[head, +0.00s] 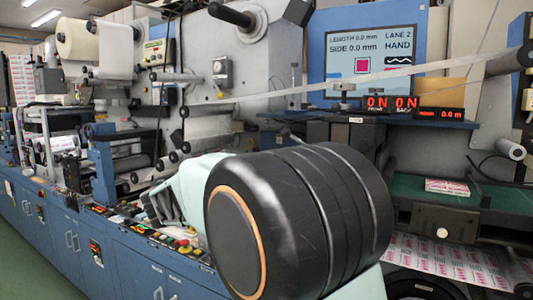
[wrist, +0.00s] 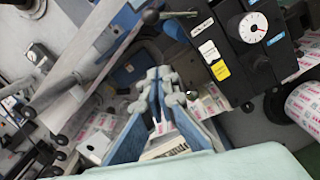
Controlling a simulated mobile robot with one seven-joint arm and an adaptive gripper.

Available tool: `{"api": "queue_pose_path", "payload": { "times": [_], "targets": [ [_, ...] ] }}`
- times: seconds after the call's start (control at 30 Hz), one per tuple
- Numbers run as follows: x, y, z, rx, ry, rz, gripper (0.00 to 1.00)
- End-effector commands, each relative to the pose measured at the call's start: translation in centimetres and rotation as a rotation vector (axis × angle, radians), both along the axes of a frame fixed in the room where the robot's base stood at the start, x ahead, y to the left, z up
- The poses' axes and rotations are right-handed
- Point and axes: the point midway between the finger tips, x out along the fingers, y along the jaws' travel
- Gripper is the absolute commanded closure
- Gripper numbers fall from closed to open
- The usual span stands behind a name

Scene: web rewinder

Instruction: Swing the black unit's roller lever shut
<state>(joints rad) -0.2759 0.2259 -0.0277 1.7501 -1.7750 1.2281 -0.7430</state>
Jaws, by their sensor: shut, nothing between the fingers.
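The black unit (wrist: 262,45) is at the upper right of the wrist view, with a round white dial and white and yellow labels on its face. A metal bar (wrist: 180,15) juts from its left upper side. I cannot tell for sure whether this bar is the roller lever, or how far the lever is swung. My gripper (wrist: 160,78) is shut and empty, left of and below the black unit, apart from it in the picture. In the head view dark parts of the unit (head: 350,133) show under the blue shelf; my own arm hides the gripper and much of that area.
A long metal arm with black knobs (wrist: 95,65) crosses the upper left of the wrist view. Printed web (wrist: 305,62) runs at the right, by a roll (wrist: 302,105). In the head view a green bed (head: 480,203) carries a small label stack (head: 447,186).

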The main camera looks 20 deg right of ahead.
Motion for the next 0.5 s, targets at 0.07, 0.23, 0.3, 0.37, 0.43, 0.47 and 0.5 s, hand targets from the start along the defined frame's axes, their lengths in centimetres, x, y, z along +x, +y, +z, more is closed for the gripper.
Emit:
{"api": "queue_pose_path", "payload": {
  "times": [0.07,0.23,0.3,0.37,0.43,0.47,0.5],
  "targets": [
    [0.6,-0.9,0.1,0.000,0.000,-0.002,1.00],
    [2.6,-3.8,0.4,0.000,0.001,-0.005,1.00],
    [3.6,-5.0,0.4,-0.001,0.000,-0.004,1.00],
    [4.3,-6.0,0.5,-0.001,0.002,-0.003,1.00],
    [5.2,-7.2,0.6,0.001,0.000,-0.004,1.00],
    [5.6,-7.6,0.5,0.001,0.001,-0.003,1.00],
    [5.6,-7.9,1.3,0.000,-0.004,-0.003,1.00]
  ]
}}
